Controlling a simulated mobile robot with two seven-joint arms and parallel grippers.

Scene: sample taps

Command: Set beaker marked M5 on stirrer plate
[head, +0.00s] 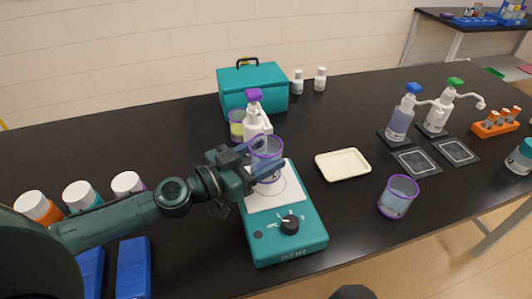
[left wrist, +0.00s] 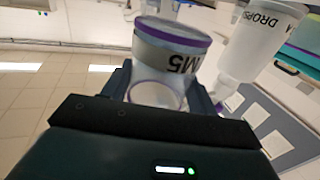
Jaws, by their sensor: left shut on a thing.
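The beaker marked M5 (head: 267,146) is clear with a purple rim. My left gripper (head: 262,160) is shut around it, above the white top of the teal stirrer plate (head: 289,197). In the left wrist view the M5 label on the beaker (left wrist: 172,60) faces the camera, between the fingers of my left gripper (left wrist: 163,90). I cannot tell whether the beaker's base touches the plate. The stirrer's dial faces the front. My right gripper is not in view.
A white bottle with a purple cap (head: 254,122) and a teal box (head: 252,88) stand behind the stirrer. A cream tray (head: 343,164) and another purple-rimmed beaker (head: 398,196) are to the right. Several jars (head: 82,196) stand left, near my arm.

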